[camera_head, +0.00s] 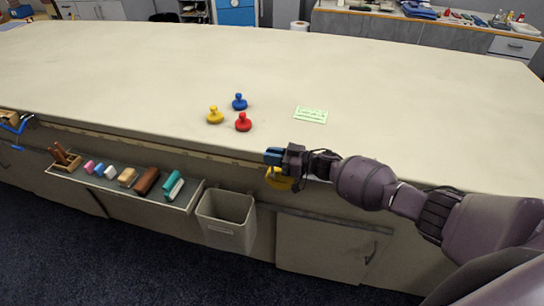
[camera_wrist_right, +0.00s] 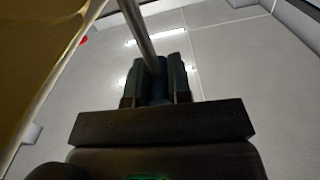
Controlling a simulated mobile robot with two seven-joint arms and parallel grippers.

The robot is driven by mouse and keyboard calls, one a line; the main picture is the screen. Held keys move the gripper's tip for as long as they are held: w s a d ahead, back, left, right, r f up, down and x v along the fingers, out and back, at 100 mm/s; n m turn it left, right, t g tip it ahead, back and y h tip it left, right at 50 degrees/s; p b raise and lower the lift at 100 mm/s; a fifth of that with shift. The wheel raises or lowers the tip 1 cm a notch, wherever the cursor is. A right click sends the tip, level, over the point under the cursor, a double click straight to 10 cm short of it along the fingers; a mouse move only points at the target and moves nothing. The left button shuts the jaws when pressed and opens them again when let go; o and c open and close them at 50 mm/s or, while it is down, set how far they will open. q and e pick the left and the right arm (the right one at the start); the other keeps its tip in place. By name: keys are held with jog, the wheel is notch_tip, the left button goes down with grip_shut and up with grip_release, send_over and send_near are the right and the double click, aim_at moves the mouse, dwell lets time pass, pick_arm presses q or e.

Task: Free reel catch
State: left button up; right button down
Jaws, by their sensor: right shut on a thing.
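My right gripper (camera_head: 274,157) is at the front edge of the long table (camera_head: 330,75), right of the middle. A round yellow thing (camera_head: 280,180), perhaps the reel, shows just below it, partly hidden by the gripper. In the right wrist view my right gripper (camera_wrist_right: 157,75) is shut on a thin grey metal rod (camera_wrist_right: 138,30) that runs up and left from between the fingers. A dark piece lies at the rod's end between the fingers. I cannot make out a catch. My left gripper is not in view.
Yellow (camera_head: 215,115), blue (camera_head: 239,102) and red (camera_head: 243,122) knobbed pieces and a green card (camera_head: 311,115) lie on the table. A front shelf (camera_head: 120,186) holds several small blocks. A grey bin (camera_head: 227,220) hangs beside it. The far tabletop is clear.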

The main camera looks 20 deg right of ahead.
jog(key=shift+d, duration=0.1)
jog(key=c, duration=1.1)
grip_release()
jog(key=shift+o, duration=0.2)
jog(key=v, duration=1)
jog(key=shift+s+d, duration=0.25)
jog(key=shift+d, duration=0.05)
